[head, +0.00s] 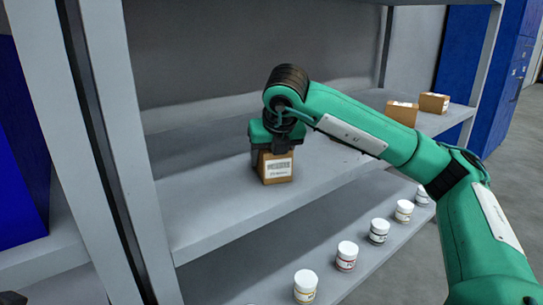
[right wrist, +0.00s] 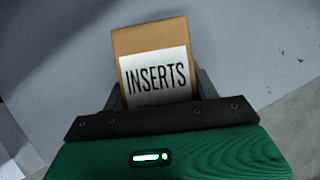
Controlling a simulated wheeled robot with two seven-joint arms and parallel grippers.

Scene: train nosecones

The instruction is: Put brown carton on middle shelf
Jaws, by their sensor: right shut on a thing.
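My left gripper is not clearly in view.
Two more brown cartons (head: 401,113) (head: 434,103) stand farther right on the same shelf. Several white jars (head: 347,255) line the shelf below. A grey upright post (head: 110,120) bounds the shelf at left. The shelf around the held carton is clear.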

